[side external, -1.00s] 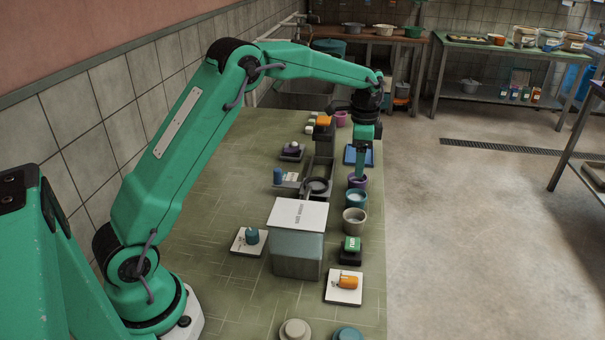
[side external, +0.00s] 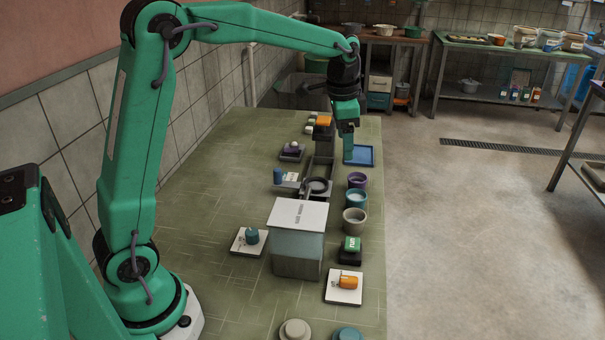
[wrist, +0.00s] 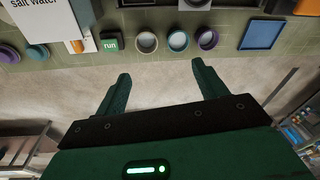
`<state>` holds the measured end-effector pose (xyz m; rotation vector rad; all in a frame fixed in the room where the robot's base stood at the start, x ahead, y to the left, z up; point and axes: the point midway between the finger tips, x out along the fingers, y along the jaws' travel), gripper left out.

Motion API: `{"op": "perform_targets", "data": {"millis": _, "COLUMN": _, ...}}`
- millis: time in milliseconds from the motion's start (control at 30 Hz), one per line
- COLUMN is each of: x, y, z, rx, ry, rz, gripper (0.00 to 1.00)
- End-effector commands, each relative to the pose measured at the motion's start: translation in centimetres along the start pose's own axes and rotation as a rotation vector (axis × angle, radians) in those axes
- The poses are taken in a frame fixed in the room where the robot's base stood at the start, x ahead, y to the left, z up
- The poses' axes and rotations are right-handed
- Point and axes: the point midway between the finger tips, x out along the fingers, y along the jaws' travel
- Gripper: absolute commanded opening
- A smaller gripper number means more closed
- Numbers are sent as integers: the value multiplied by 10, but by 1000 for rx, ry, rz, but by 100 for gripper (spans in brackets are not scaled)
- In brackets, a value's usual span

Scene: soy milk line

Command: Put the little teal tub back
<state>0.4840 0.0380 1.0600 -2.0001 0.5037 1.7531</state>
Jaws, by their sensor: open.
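The little teal tub (side external: 356,199) stands upright on the green table between a purple tub (side external: 357,180) and a grey tub (side external: 355,221), with something pale inside. In the wrist view the teal tub (wrist: 178,40) is in the middle of the same row. My gripper (side external: 348,154) is raised beyond the tubs and overlaps the left edge of the blue tray in the side view. In the wrist view my gripper (wrist: 160,70) has its fingers wide apart with nothing between them.
A blue tray (side external: 367,156) lies flat behind the row. The box marked salt water (side external: 297,240) stands left of the tubs. A green run button (side external: 352,244) and an orange item on a white plate (side external: 343,299) are nearer. Open floor lies right of the table.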

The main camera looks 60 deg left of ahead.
Motion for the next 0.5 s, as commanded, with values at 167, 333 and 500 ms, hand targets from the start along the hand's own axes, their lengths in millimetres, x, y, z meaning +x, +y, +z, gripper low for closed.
{"op": "perform_targets", "data": {"millis": 167, "x": -30, "y": 25, "z": 24, "rx": -78, "ry": 45, "rz": -29, "gripper": 71}}
{"op": "perform_targets", "data": {"millis": 333, "x": -49, "y": 48, "z": 48, "rx": -153, "ry": 88, "rz": -50, "gripper": 71}}
{"op": "perform_targets", "data": {"millis": 500, "x": -63, "y": 72, "z": 75, "rx": -230, "ry": 132, "rz": -68, "gripper": 71}}
